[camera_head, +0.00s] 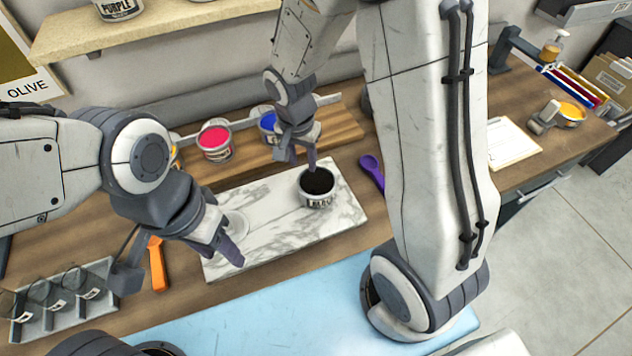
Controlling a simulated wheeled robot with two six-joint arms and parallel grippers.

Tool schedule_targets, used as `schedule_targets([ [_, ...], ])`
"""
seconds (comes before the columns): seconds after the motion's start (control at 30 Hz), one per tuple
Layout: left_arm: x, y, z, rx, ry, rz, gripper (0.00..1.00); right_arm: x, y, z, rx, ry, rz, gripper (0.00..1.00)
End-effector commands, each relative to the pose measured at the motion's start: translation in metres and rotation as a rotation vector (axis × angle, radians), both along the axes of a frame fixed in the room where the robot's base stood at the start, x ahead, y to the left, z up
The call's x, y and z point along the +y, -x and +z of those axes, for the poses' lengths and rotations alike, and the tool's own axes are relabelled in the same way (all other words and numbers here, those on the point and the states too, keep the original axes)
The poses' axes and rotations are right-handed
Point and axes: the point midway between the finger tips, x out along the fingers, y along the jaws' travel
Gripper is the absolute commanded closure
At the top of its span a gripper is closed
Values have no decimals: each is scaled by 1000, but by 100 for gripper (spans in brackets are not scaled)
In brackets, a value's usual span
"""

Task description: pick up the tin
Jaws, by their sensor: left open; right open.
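A small open tin of black ink (318,190) stands upright on the white marble slab (272,222), its label facing forward and partly legible. My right gripper (310,163) is just above the tin, fingers pointing down at its far rim. It is open; whether a finger reaches inside the rim or touches it I cannot tell. My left gripper (228,252) is open and empty at the slab's left part, over a round clear disc (236,224) that it partly hides.
Tins of red ink (215,142) and blue ink (268,124) stand behind the slab. A purple scoop (373,172) lies right of it, an orange one (157,264) left. A grey tray (65,305) is at front left. A light blue mat (260,318) lies in front.

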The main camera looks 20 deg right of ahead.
Motion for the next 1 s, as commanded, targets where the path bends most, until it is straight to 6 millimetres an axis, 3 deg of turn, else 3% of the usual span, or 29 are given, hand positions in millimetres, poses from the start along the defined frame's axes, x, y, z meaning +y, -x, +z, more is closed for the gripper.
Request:
schedule_targets([
  [0.1, 0, 0, 2, 0, 0, 0, 51, -2, 0, -19, 6, 1, 0, 57],
  [0.37, 0, 0, 5, 0, 0, 0, 51, -2, -2, -39, 4, 0, 2, 57],
  [0.67, 0, 0, 7, 0, 0, 0, 51, 0, -6, -80, 5, 1, 1, 57],
  [0.97, 0, 0, 7, 0, 0, 0, 51, 0, -8, -85, 2, -1, 1, 57],
  [1.0, 0, 0, 7, 0, 0, 0, 51, 0, -8, -85, 2, -1, 1, 60],
])
